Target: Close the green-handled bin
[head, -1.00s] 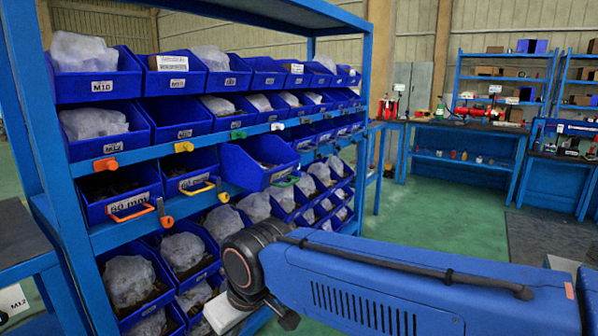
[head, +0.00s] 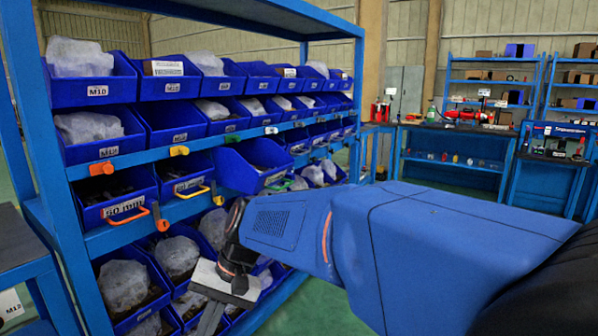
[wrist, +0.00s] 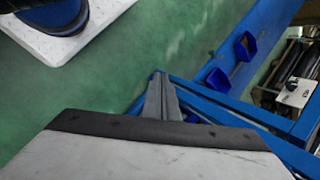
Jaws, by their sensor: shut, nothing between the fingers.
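The green-handled bin (head: 236,170) is a blue bin in the third row of the rack in the head view. It sticks out well past its neighbours and is tilted. A green tab (head: 231,139) is on the rail above it, and a bit of its green handle (head: 277,186) shows low at its front right. My gripper (head: 209,322) is below and in front of the bin, pointing down, with its tips near the lower picture edge. In the wrist view, my gripper's fingers (wrist: 160,77) are together and empty above green floor; the green handle is not visible there.
An orange-handled bin (head: 124,204) and a yellow-handled bin (head: 184,183) sit to the left in the same row. Below are bins with bagged parts. Blue rack beams (wrist: 240,112) lie close to the fingers in the wrist view. Open floor lies right of the rack.

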